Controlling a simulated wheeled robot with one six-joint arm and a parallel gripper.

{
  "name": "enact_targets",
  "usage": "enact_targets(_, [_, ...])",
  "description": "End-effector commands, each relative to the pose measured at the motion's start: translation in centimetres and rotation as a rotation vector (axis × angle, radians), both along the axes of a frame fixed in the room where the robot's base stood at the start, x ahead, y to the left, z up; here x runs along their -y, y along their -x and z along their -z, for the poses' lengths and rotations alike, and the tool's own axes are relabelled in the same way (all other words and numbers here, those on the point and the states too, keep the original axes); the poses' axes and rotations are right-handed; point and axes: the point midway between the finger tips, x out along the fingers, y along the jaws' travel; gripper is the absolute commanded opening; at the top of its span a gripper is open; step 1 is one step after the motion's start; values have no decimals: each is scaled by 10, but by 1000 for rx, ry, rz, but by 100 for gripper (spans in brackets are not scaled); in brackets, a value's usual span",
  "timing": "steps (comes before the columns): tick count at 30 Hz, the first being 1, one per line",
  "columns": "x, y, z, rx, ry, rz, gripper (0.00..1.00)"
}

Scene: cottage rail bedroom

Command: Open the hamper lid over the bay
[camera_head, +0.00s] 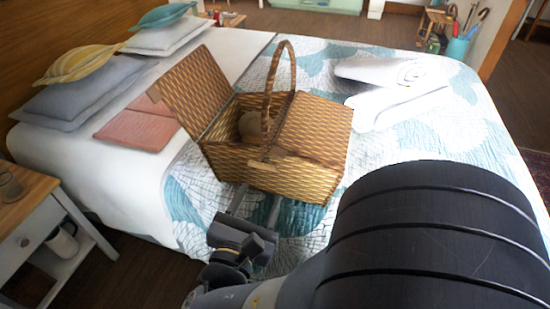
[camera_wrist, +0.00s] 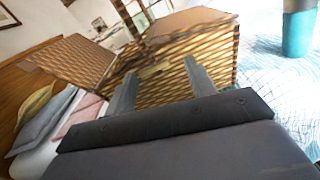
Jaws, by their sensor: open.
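A woven wicker hamper (camera_head: 262,172) with a tall hoop handle (camera_head: 281,80) stands on the bed. Its left lid (camera_head: 192,91) is raised and tilts outward to the left, and a round tan thing (camera_head: 250,125) shows inside that side. Its right lid (camera_head: 316,126) lies closed. My gripper (camera_head: 257,205) is open and empty, low at the hamper's near side. In the wrist view, my gripper (camera_wrist: 157,83) points its two separate fingers at the hamper's woven wall (camera_wrist: 165,87), with the raised lid (camera_wrist: 75,60) to the left. I cannot tell whether the fingertips touch the wall.
The bed (camera_head: 190,200) has pillows (camera_head: 82,88) and folded pink cloth (camera_head: 140,128) on the left. White folded towels (camera_head: 385,88) lie to the right of the hamper. A nightstand (camera_head: 25,205) stands at the left edge.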

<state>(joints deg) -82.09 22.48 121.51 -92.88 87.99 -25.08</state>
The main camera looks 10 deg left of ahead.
Motion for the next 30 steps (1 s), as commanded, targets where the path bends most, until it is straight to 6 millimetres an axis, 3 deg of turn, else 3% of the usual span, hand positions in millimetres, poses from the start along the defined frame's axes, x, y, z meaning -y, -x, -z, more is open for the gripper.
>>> enact_targets(5, [2,-15,0,0,0,4,53])
enact_targets(21, [8,-91,0,-1,-1,6,53])
enact_targets(30, [9,-107,0,-1,-2,3,53])
